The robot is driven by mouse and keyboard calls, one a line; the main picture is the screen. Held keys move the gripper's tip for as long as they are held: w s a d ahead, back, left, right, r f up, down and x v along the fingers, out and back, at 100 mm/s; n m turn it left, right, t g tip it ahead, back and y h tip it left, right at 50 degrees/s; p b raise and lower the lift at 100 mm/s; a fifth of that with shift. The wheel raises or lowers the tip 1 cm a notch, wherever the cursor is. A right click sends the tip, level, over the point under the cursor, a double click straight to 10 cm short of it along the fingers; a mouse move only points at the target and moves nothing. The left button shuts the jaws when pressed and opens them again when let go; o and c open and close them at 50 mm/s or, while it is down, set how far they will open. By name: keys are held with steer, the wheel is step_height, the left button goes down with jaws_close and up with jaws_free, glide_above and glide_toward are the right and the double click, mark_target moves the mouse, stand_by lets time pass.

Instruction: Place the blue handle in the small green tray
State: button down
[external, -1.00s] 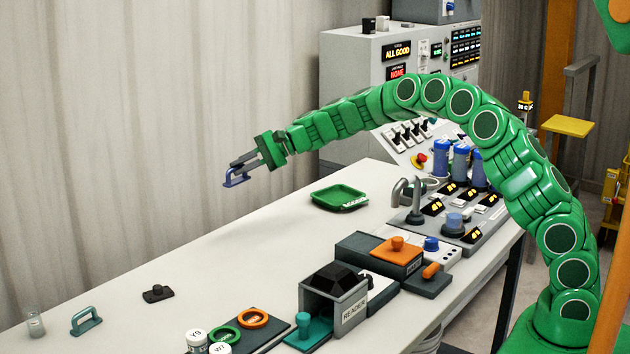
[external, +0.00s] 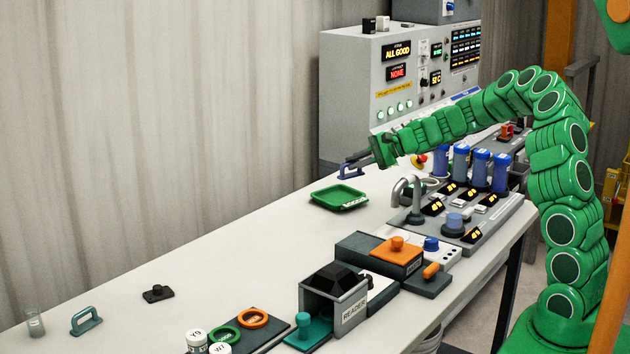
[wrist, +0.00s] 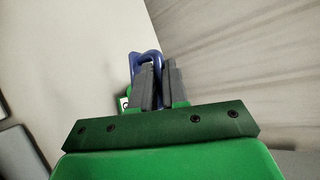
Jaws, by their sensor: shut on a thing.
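The blue handle (external: 350,171) is held in my gripper (external: 357,160), which is shut on it, above the table. In the wrist view the blue handle (wrist: 146,58) shows between and beyond the grey fingers of my gripper (wrist: 157,80). The small green tray (external: 340,198) lies on the table just below the handle in the external view. It looks empty apart from a pale label on its near edge. In the wrist view only a small green patch shows left of the fingers, mostly hidden.
A teal handle (external: 86,320) and a black knobbed piece (external: 158,293) lie at the table's left. Blue cylinders (external: 461,163) and a metal tap (external: 407,195) stand right of the tray. A grey reader box (external: 335,299) is nearer the front. The table left of the tray is clear.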

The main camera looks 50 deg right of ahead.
mark_target(347, 188)
steer(key=s+d, duration=0.4)
steer(key=s, duration=0.1)
steer(key=shift+h, duration=0.3)
steer(key=w+d+f, duration=0.1)
steer(key=w+f, duration=0.1)
steer(key=w, duration=0.2)
steer(key=w+d+f, duration=0.1)
steer(key=w+f, duration=0.2)
steer(key=w, duration=0.1)
steer(key=w+d+f, duration=0.1)
steer(key=w+f, duration=0.2)
steer(key=w, duration=0.1)
steer(key=shift+w+d+f, duration=0.25)
steer(key=shift+w+d, duration=0.1)
steer(key=shift+w+d+f, duration=0.1)
steer(key=shift+w+f, duration=0.4)
steer(key=shift+f, duration=1.5)
steer(key=shift+f, duration=0.1)
steer(key=c, duration=1.1)
jaws_free()
steer(key=shift+m, duration=0.3)
steer(key=shift+c, duration=0.2)
